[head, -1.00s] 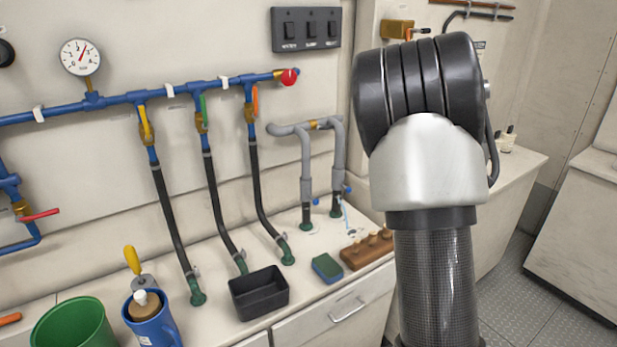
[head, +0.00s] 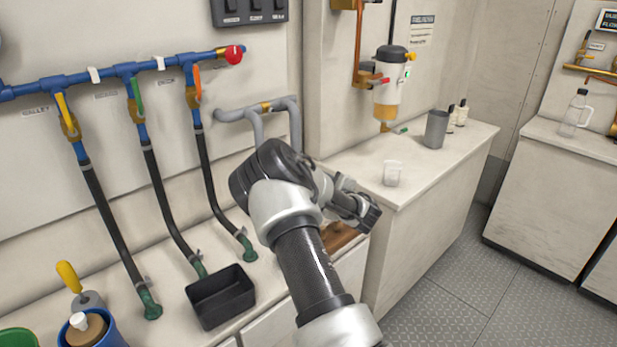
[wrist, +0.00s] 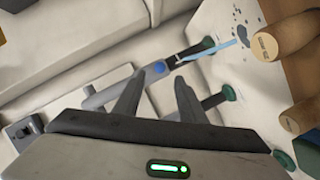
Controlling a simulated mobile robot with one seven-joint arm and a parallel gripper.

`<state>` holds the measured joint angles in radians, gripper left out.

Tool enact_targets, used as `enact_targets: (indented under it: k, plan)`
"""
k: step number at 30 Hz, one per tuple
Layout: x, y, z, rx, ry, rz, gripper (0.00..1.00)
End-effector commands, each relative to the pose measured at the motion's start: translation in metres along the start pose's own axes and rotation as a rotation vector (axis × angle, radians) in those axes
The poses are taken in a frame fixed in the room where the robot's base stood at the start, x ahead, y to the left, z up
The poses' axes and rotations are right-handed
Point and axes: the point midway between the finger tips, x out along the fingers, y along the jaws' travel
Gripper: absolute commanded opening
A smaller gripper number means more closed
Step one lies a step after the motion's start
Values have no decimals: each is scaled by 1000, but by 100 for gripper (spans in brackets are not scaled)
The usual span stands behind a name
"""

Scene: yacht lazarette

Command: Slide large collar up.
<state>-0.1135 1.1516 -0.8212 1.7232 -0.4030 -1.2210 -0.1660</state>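In the wrist view, a grey pipe carries a collar (wrist: 147,73) with a blue knob (wrist: 158,68). A second grey pipe (wrist: 215,101) ends at another green base (wrist: 230,92). I cannot tell for certain which collar is the large one. My gripper (wrist: 157,77) is open, its fingers pointing at the pipes, with nothing visibly held. In the head view my arm hides the collars; only the upper grey pipes (head: 293,125) show.
Wooden pegs (wrist: 283,40) stand close on the right of the wrist view. In the head view, a black tray (head: 220,297) and black hoses (head: 175,210) are left of my arm.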

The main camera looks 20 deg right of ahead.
Motion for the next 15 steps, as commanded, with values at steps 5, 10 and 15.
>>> enact_targets:
  k: [5, 10, 15]
  plan:
    - [40, -1, 1, -3, 1, -1, 37]
    - [68, -1, 1, -2, 1, 0, 37]
    - [82, 0, 1, 0, -1, 1, 37]
